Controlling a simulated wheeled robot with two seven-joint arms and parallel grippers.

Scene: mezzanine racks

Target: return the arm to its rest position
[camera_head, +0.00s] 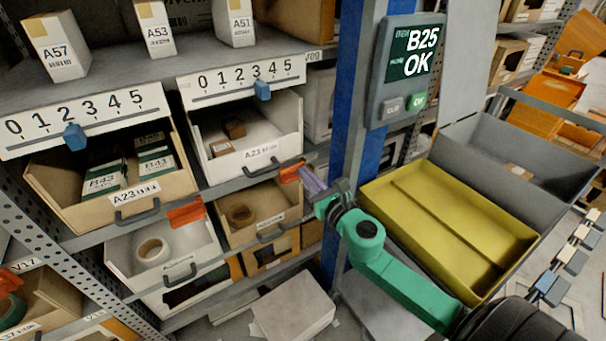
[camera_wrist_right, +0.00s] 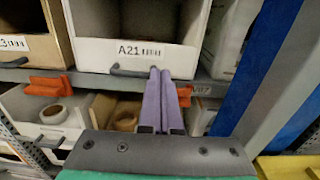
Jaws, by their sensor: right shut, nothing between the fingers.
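My right arm is green and comes in from the lower right in the head view. Its gripper (camera_head: 306,176) has purple fingers held together and empty, in front of the rack below the drawer A21 (camera_head: 253,153). In the right wrist view the shut fingers (camera_wrist_right: 160,80) point at the lower edge of the drawer A21 (camera_wrist_right: 135,52), just right of its handle. I cannot tell whether the fingertips touch the drawer front. My left gripper is not in view.
A blue post (camera_head: 352,100) carries a display (camera_head: 405,72) reading "B25 OK". A yellow tray (camera_head: 432,228) lies right of the post, near my right arm. The drawer A23 (camera_head: 150,193) holds boxes marked B43. Orange tabs (camera_head: 186,214) stick out below the drawers.

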